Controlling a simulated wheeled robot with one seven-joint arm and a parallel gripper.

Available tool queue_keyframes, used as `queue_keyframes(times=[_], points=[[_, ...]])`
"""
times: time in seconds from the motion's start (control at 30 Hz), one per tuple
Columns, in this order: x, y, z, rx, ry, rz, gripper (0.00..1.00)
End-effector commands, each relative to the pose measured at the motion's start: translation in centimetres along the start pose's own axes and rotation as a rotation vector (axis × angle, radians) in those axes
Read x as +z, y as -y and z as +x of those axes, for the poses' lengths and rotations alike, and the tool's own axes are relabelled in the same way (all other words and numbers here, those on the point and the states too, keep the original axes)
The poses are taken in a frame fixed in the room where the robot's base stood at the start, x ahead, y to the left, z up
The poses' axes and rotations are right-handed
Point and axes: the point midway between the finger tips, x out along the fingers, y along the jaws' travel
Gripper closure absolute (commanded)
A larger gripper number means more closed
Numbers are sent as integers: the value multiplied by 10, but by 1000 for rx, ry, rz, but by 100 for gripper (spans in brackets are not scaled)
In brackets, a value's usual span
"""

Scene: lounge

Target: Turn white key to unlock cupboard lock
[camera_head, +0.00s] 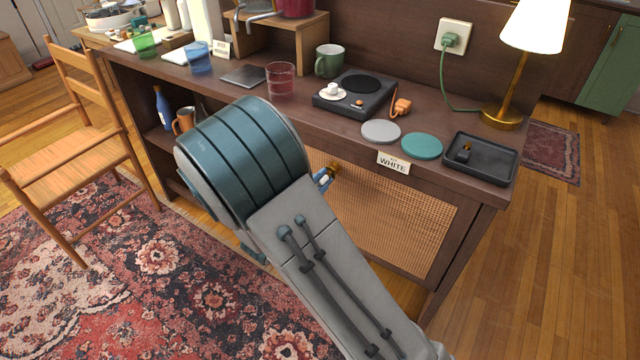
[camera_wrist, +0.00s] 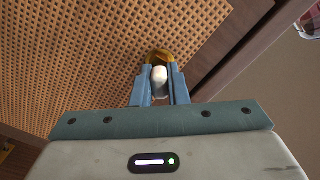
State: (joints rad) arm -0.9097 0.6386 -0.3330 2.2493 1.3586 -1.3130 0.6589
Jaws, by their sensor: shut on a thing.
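The cupboard (camera_head: 390,222) has a woven cane door panel, which fills much of the wrist view (camera_wrist: 90,60). A brass lock (camera_head: 334,168) sits on its front near the top; it also shows in the wrist view (camera_wrist: 160,56) just beyond my fingertips. My gripper (camera_wrist: 159,80) is shut on the white key (camera_wrist: 159,77), with one blue finger on each side. The key lines up with the lock and appears to be at it; how deep it sits is hidden. In the head view my arm covers most of the gripper (camera_head: 323,179) and the key cannot be made out clearly.
A card reading WHITE (camera_head: 393,163) hangs at the counter edge above the door. On top stand a hot plate (camera_head: 354,95), a black tray (camera_head: 480,158), coasters, cups and a lamp (camera_head: 515,60). A wooden chair (camera_head: 80,130) stands at left on the patterned rug.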

Motion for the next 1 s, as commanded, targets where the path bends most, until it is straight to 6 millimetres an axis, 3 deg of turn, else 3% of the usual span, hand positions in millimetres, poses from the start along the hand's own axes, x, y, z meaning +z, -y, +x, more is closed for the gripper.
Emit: queue_keyframes(times=[1.0], points=[[-3,3,3,-4,-8,163,100]])
